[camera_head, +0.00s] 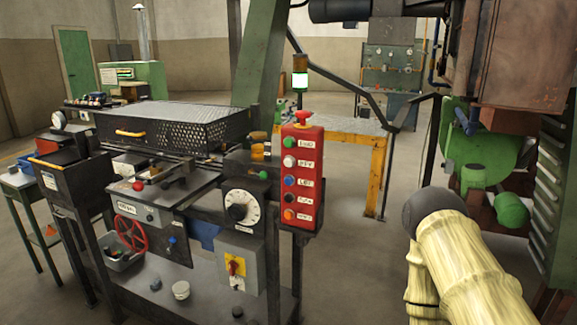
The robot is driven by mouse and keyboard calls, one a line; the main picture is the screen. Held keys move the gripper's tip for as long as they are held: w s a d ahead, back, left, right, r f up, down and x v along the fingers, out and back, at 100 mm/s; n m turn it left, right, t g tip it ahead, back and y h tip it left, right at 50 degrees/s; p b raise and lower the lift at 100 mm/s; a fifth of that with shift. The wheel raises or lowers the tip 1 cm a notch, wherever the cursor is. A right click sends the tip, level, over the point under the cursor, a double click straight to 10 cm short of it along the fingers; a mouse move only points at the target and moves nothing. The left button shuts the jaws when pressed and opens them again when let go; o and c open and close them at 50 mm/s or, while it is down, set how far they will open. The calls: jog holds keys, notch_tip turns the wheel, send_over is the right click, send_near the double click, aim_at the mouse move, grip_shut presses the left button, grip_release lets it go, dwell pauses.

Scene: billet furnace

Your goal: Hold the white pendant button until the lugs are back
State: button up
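The red pendant box (313,185) hangs upright near the middle of the view, on the right end of the machine bench. Its front has a column of buttons: green at the top, then the white button (289,160), blue, black and orange. A red mushroom button (303,117) sits on top. The labels beside the buttons are too small to read surely. Nothing touches the white button. I cannot pick out the lugs. My arm, in a cream wrapped cover with a dark grey rounded part, shows at the lower right, apart from the pendant. My gripper is not in view.
A grey dial box (241,210) and a switch box (236,262) sit left of the pendant. A perforated black guard (172,127) covers the bench. A yellow-legged table (376,175) stands behind. Green machinery (480,140) is at right. The floor between pendant and arm looks clear.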

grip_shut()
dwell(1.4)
